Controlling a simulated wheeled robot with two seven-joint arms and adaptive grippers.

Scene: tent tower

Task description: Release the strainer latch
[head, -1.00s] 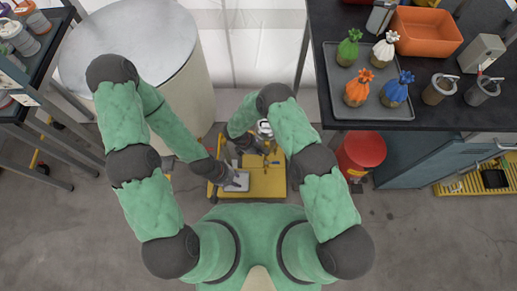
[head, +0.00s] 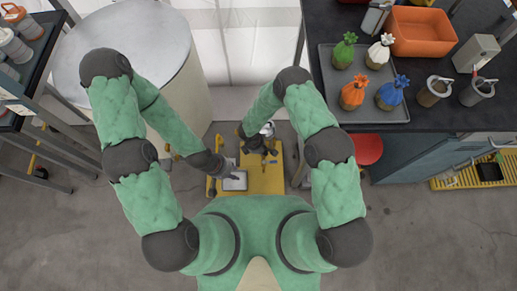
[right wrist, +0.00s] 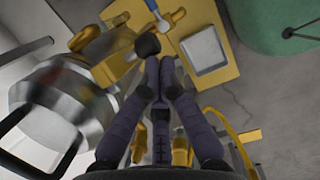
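A yellow stand (head: 262,182) is on the floor between my arms. A shiny metal strainer vessel (head: 267,129) is at its far side; it fills the left of the right wrist view (right wrist: 62,105). A black ball knob (right wrist: 147,45) on a yellow fitting (right wrist: 112,66) is beside it. My right gripper (right wrist: 159,66) has its fingers close together at the knob; whether they grip it is unclear. My left gripper (head: 232,175) is low at the pale square plate (head: 235,183) on the stand; its fingers are too small to read.
A large pale drum (head: 180,95) is at left. A red bucket (head: 366,149) is beside my right arm.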

